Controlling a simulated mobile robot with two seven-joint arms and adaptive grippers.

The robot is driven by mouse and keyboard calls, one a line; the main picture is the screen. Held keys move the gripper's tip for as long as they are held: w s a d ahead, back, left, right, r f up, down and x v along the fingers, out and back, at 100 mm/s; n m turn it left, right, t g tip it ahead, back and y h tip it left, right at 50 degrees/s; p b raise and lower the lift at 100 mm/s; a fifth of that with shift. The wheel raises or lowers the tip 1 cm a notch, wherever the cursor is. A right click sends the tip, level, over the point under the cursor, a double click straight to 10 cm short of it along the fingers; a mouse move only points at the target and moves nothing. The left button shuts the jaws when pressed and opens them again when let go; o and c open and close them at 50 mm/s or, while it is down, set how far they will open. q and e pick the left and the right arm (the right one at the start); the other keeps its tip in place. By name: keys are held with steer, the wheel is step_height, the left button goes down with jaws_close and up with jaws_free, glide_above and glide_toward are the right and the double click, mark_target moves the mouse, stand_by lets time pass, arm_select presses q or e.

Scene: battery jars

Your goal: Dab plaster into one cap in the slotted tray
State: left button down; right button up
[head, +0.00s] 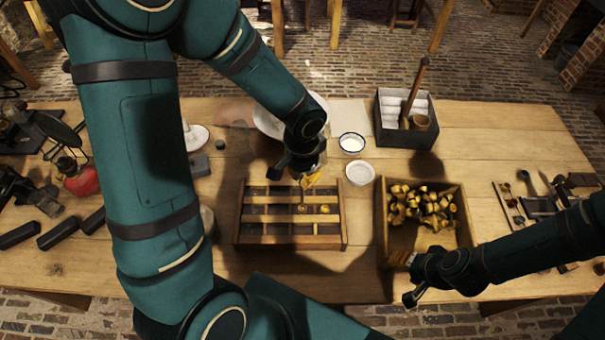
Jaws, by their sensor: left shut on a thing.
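The slotted wooden tray (240,216) lies on the table in the middle of the head view. A few small brass caps show in its slots, one of them a cap (325,209) right of centre. My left gripper (305,178) is over the tray's back edge, shut on a small yellow-brown thing (311,181); the gripper hides part of it, and I cannot tell exactly what it is. Two small bowls stand right of the gripper: a dark-rimmed bowl with white contents (351,143) and a white bowl (360,174). My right gripper (412,297) is near the table's front edge, its fingers unclear.
A large pale dish (265,122) is partly behind my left arm. Tools lie at both table ends.

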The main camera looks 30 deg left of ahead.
arm_select(q)
steer(key=shift+f+b, duration=0.3)
arm_select(e)
steer(key=shift+s+f, duration=0.15)
steer(key=shift+f, duration=0.25)
stand_by(0.7)
arm_select(q)
steer(key=shift+r, duration=0.15)
arm_select(e)
steer(key=shift+r, duration=0.1)
arm_select(q)
steer(key=shift+r+p, duration=0.7)
arm_select(e)
steer(key=shift+r, duration=0.5)
arm_select(q)
steer(key=shift+r+p, duration=2.2)
steer(key=shift+r, duration=0.8)
arm_select(e)
step_height(320, 180, up, 5)
steer(key=shift+f, duration=0.15)
